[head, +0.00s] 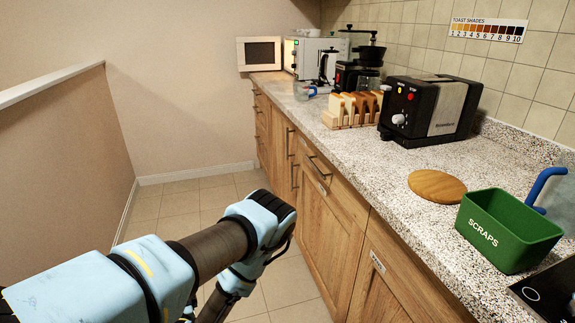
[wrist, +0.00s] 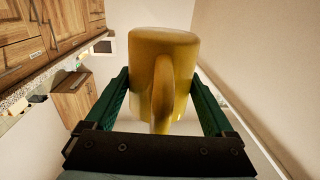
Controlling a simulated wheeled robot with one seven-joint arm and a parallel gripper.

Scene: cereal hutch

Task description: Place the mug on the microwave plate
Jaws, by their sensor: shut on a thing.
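A yellow mug (wrist: 160,62) fills the middle of the wrist view, its handle toward the camera. My gripper (wrist: 160,88) is shut on it, with one green finger on each side of its body. The head view shows my arm over the floor left of the counter, but neither the gripper nor the mug can be made out there. The microwave (head: 311,45) stands at the far end of the counter. Its door (head: 259,54) is swung open to the left. The microwave plate cannot be seen.
On the counter (head: 335,147) are a black kettle or press (head: 326,67), a coffee machine (head: 357,77), a toast rack (head: 351,108), a toaster (head: 429,109), a round wooden board (head: 437,186) and a green scraps bin (head: 508,230). Floor (head: 182,203) along the cabinets is clear.

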